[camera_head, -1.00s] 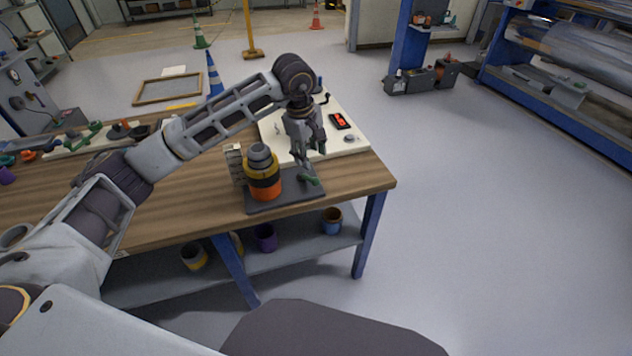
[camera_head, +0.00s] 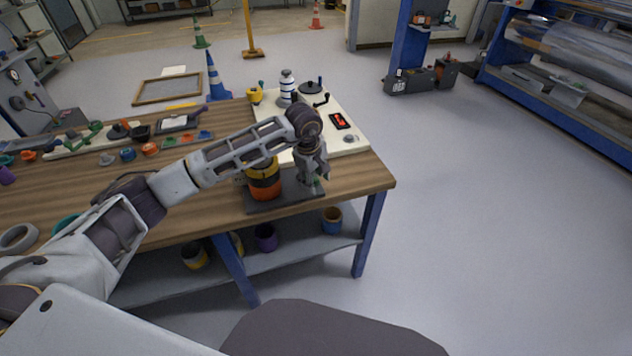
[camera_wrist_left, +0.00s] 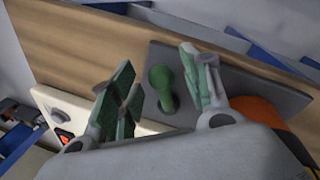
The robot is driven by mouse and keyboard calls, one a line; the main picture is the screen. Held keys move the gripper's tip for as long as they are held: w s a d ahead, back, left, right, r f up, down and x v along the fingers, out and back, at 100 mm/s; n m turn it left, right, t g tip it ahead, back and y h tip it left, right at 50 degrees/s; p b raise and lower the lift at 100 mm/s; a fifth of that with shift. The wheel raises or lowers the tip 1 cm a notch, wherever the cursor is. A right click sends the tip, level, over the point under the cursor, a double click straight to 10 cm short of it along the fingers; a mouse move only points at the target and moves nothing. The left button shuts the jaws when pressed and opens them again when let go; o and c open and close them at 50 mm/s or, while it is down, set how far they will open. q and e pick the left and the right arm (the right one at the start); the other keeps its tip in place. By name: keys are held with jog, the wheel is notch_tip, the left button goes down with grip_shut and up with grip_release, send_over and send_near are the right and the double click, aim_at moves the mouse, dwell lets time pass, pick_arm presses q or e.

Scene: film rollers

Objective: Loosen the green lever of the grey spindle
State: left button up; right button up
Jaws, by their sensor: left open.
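My left gripper (camera_wrist_left: 160,72) is open, with one green-padded finger on each side of the lever. I cannot tell whether either finger touches it. In the head view my left gripper (camera_head: 313,178) is low over the right part of the plate (camera_head: 270,205) and hides most of the lever. An orange, yellow and black roller (camera_head: 264,184) stands on the plate, left of the gripper, its top partly behind my arm. I cannot make out the grey spindle itself.
Small coloured parts lie at the table's left. Cups (camera_head: 265,238) stand on the lower shelf. The table's right edge (camera_head: 385,182) is close to the plate.

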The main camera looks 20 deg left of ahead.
pick_arm(q)
jog(key=shift+w+f, duration=0.15)
jog(key=shift+f, duration=0.7)
jog(key=shift+c, duration=0.3)
grip_shut()
